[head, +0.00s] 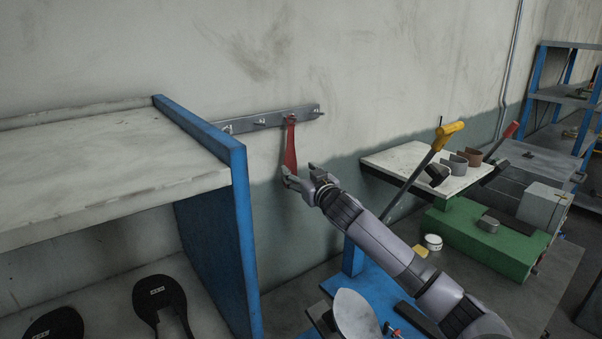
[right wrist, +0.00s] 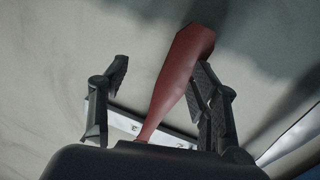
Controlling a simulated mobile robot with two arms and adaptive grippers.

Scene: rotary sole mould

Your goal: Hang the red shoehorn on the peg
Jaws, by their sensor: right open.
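The red shoehorn (head: 290,150) hangs upright against the wall in the head view, its narrow top end at the grey peg rail (head: 262,121). The peg at its top is hidden, so I cannot see exactly how it sits on it. My right gripper (head: 298,177) is open at the shoehorn's wide lower end. In the right wrist view the shoehorn (right wrist: 180,78) runs between the open fingers of the gripper (right wrist: 161,72), close to or touching the right finger. The left finger is clear of it. My left gripper is not in view.
A blue-sided shelf unit (head: 215,195) stands at the left, close to the rail. At the right are a white-topped stand (head: 405,160), a yellow-handled tool (head: 446,134) and a green box (head: 470,236). The wall right of the shoehorn is bare.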

